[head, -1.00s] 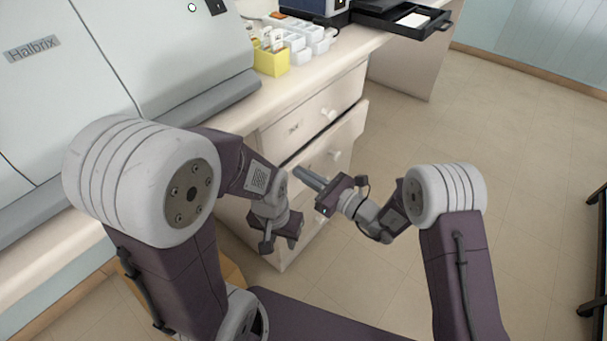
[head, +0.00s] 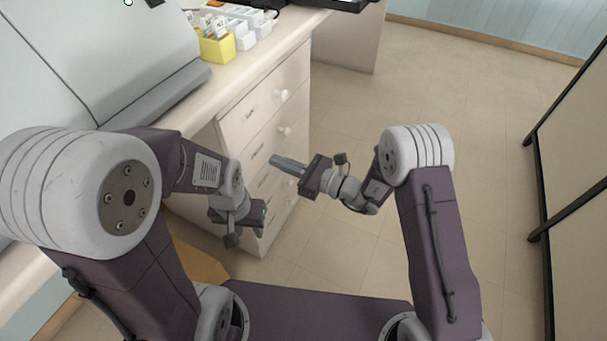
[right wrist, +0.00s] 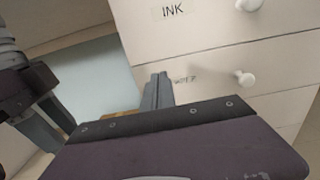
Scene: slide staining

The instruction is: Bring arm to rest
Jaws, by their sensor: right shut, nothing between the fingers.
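My right gripper (head: 288,166) is shut and empty, held in the air in front of the white drawer unit (head: 262,112). Its closed grey fingers (right wrist: 157,92) also show in the right wrist view, pointing toward the drawer fronts. My left gripper (head: 240,216) hangs low beside the drawer unit, below and left of the right one. Its fingers are mostly hidden in the head view. In the right wrist view the left gripper (right wrist: 48,122) shows at the left edge with two fingers apart and nothing between them.
The drawers look flush, with round white knobs (head: 283,95); one label reads INK (right wrist: 172,12). On the counter stand a yellow slide holder (head: 216,47), white containers (head: 243,30) and a large grey machine (head: 60,60). Floor to the right is clear up to a dark-framed panel (head: 580,170).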

